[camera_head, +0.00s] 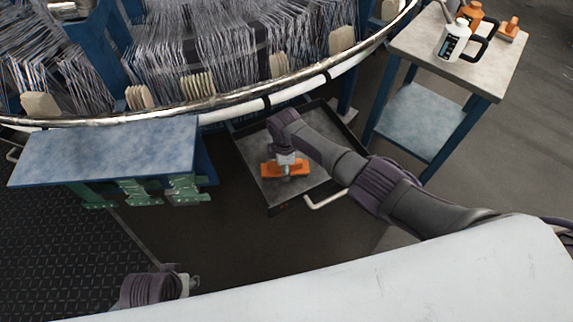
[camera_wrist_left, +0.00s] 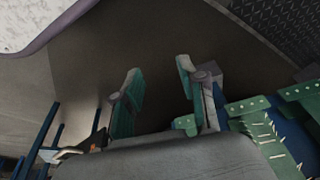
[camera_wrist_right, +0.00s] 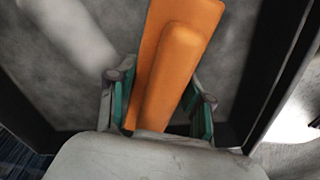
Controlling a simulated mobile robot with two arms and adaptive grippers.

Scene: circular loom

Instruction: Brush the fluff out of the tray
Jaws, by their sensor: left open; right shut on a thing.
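The tray (camera_head: 254,147) is a shallow grey pan with a dark rim and a pale front handle, under the loom's edge. My right gripper (camera_head: 287,160) reaches down over it and is shut on an orange brush (camera_head: 270,169). In the right wrist view the brush (camera_wrist_right: 178,65) lies between the fingers, above the grey tray floor (camera_wrist_right: 232,75). Whether the brush touches the floor I cannot tell. No fluff is clearly visible in the tray. My left gripper (camera_wrist_left: 158,90) is open and empty; in the head view it is low at the left, over the floor.
The round loom rail (camera_head: 290,91) curves above the tray's back. A blue-topped bench (camera_head: 110,150) with green brackets (camera_head: 180,188) stands left of the tray. A side table (camera_head: 480,68) at right holds a white jug (camera_head: 453,40) and orange items. Dark floor lies in front.

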